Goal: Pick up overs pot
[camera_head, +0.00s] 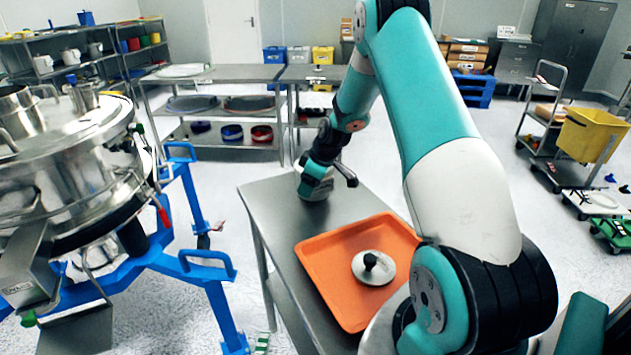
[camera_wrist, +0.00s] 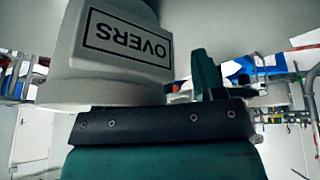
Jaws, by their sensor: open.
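The overs pot (camera_head: 317,190) is a pale grey pot on the far end of the steel table (camera_head: 262,200). My gripper (camera_head: 322,172) is at the pot and partly covers it in the head view. In the wrist view the pot (camera_wrist: 105,55) fills the upper left, close to the jaws, its "OVERS" label upside down. The jaws are open; one dark green finger shows to the right of the pot, and the other is hidden. I cannot tell whether the fingers touch the pot.
An orange tray (camera_head: 322,259) holding a round metal lid with a black knob (camera_head: 373,267) lies on the same table, nearer me. The steel sifter (camera_head: 70,165) on its blue frame (camera_head: 205,270) stands to the left. Steel benches (camera_head: 232,75) stand behind, across clear floor.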

